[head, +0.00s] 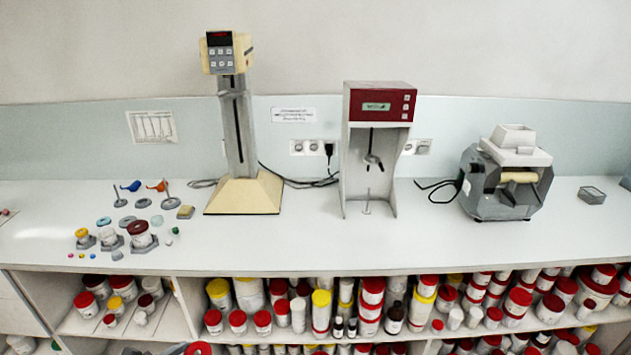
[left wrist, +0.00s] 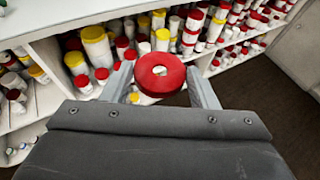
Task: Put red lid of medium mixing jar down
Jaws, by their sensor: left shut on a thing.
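The red lid (left wrist: 159,84), a round ring-like piece with a hole in its middle, is held between the fingers of my left gripper (left wrist: 160,76) in the left wrist view. It is in the air in front of the shelves, below the counter top. In the head view the red lid (head: 198,348) shows only at the bottom edge. Three small jars stand in grey holders on the left of the counter: one with a yellow top (head: 82,237), a middle one (head: 107,237) and one with a dark red top (head: 139,233). My right gripper is not in view.
The counter (head: 320,245) has wide free room in its middle. Small tools and weights lie around the jars. A mixer stand (head: 243,195), a red-topped machine (head: 380,105) and a grey mill (head: 507,180) stand farther right. Shelves below hold many lidded containers.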

